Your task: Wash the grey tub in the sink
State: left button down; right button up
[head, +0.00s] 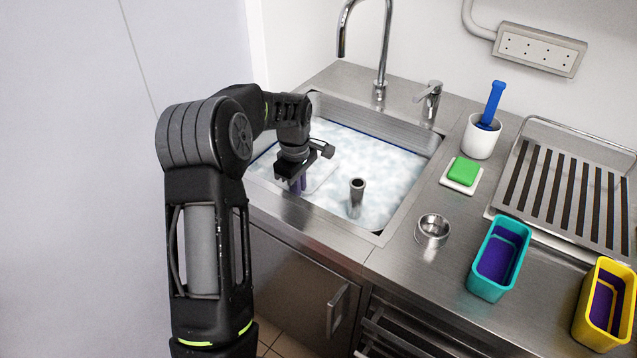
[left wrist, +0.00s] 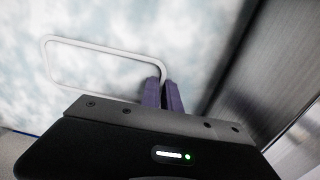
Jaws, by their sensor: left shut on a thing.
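The grey tub (left wrist: 100,48) is in the sink, sunk in white foamy water up to its pale rim. Only the rim outline shows in the left wrist view; its walls are hidden under the foam. In the head view a pale edge of it shows just right of my fingers. My left gripper (head: 298,186) reaches down into the sink's front left part, its purple fingers (left wrist: 162,96) shut on the tub's rim near one corner. The sink (head: 408,143) is steel and full of suds. My right gripper is not in view.
A standpipe (head: 357,186) rises from the water right of the tub. A tall faucet (head: 382,50) stands behind the sink. On the counter to the right are a green sponge (head: 464,171), white cup (head: 480,140), steel ring (head: 432,231), teal tub (head: 499,259), yellow tub (head: 604,305) and drying rack (head: 565,185).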

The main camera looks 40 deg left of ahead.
aim_at(309, 195)
pick_arm(q)
jog(key=shift+a, duration=0.45)
jog(key=shift+d, duration=0.1)
jog(key=shift+d, duration=1.95)
jog(key=shift+a, duration=2.05)
jog(key=shift+d, duration=0.15)
jog(key=shift+d, duration=1.9)
